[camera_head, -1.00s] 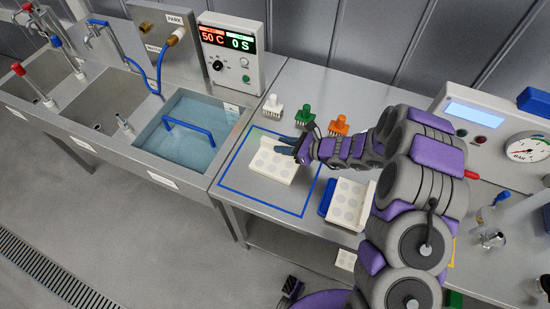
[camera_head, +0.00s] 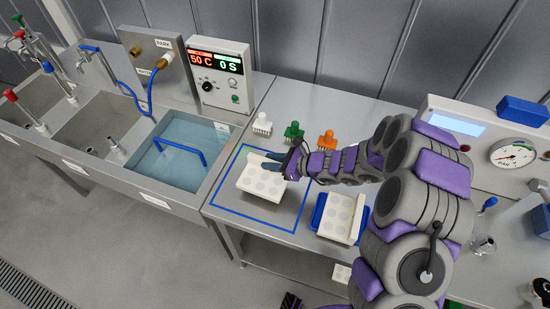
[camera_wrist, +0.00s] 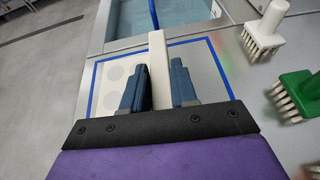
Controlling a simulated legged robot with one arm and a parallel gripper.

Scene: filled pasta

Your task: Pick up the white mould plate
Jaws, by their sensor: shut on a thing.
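The white mould plate (camera_head: 262,182) has shallow round marks and a raised wall along one edge. It is inside the blue outlined square on the steel table. My gripper (camera_head: 272,161) is at the plate's back edge. In the wrist view, the two dark blue fingers of my gripper (camera_wrist: 158,90) stand either side of the plate's raised wall (camera_wrist: 158,65), shut on it. Whether the plate touches the table is hard to tell. The fingers and wrist hide part of the plate.
A second pale plate (camera_head: 343,218) sits on a blue tray (camera_head: 318,211) to the right. White (camera_head: 262,124), green (camera_head: 293,131) and orange (camera_head: 327,139) brushes stand behind. A water-filled sink (camera_head: 180,160) with a blue handle is left. A gauge panel (camera_head: 480,150) stands right.

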